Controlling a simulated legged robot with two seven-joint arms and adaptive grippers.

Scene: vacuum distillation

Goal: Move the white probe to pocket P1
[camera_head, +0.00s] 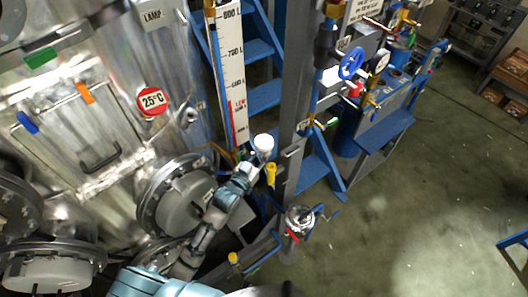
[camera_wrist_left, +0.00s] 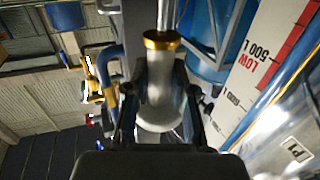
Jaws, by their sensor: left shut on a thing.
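The white probe (camera_head: 263,142) shows in the head view as a pale rounded head at the tip of my left arm. In the left wrist view the probe (camera_wrist_left: 160,95) has a white body, a gold collar and a metal rod running toward the top edge. My left gripper (camera_wrist_left: 160,125) is shut on the white body, one dark finger on each side. In the head view the gripper (camera_head: 253,158) is small and partly hidden by the probe head. A P1 label (camera_wrist_left: 297,149) is on shiny metal at the lower right of the wrist view. The pocket opening cannot be made out. My right gripper is not in view.
A white level scale (camera_head: 231,75) and blue ladder (camera_head: 262,50) stand behind the gripper. A grey post (camera_head: 295,110) is close on its right, with a yellow fitting (camera_head: 270,173) just below the probe head. The metal vessel (camera_head: 100,130) fills the left. Open floor (camera_head: 420,200) lies right.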

